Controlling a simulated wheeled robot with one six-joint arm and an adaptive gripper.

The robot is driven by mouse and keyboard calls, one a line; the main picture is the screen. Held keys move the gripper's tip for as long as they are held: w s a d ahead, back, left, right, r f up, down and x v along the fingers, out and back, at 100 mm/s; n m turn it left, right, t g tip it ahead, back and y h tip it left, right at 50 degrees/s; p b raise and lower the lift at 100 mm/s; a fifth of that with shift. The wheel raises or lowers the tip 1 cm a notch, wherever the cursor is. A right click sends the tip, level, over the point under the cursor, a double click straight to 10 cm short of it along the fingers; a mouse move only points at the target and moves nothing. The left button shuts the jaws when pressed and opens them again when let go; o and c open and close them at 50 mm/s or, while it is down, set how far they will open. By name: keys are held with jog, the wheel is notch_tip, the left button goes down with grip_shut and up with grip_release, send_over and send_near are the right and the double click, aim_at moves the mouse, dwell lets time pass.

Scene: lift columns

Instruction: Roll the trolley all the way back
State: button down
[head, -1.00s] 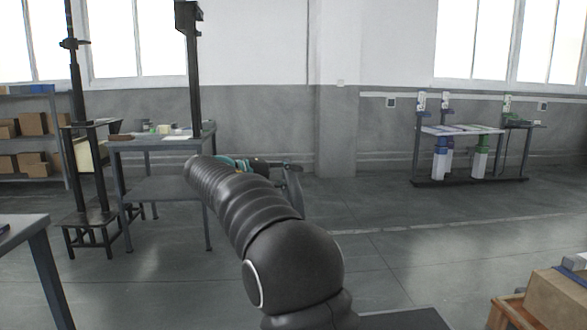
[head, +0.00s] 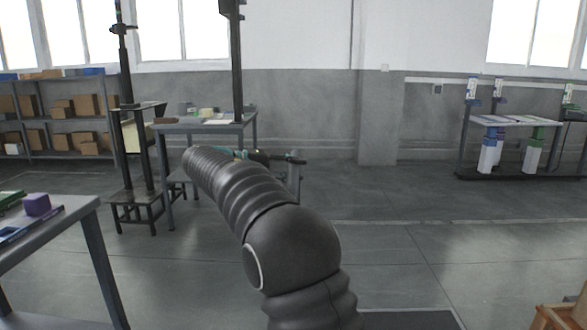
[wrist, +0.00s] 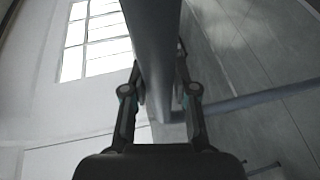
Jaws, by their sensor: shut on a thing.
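My gripper (wrist: 160,95) is shut on a smooth grey bar (wrist: 155,40), which passes between its fingers in the wrist view. The bar looks like part of the trolley's handle. In the head view, my gripper (head: 268,157) is at the far end of my arm, partly hidden by it. A grey upright (head: 295,180) of the trolley shows just right of the gripper. The rest of the trolley is hidden behind my arm, so I cannot see its deck or wheels.
A grey workbench (head: 205,127) and a dark lift column (head: 125,70) stand beyond, to the left. A nearer table (head: 75,220) is at the left edge. Shelves with boxes (head: 62,108) line the back wall.

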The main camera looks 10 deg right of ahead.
jog(key=c, duration=1.2)
grip_release()
jog(key=shift+w+a, duration=0.1)
jog(key=shift+c, duration=0.2)
jog(key=o, duration=0.4)
jog(key=shift+w+a+f, duration=0.1)
jog(key=shift+a, duration=0.05)
jog(key=shift+c, duration=0.2)
jog(key=shift+d, duration=0.2)
jog(key=shift+a, duration=0.1)
jog(key=v, duration=1.2)
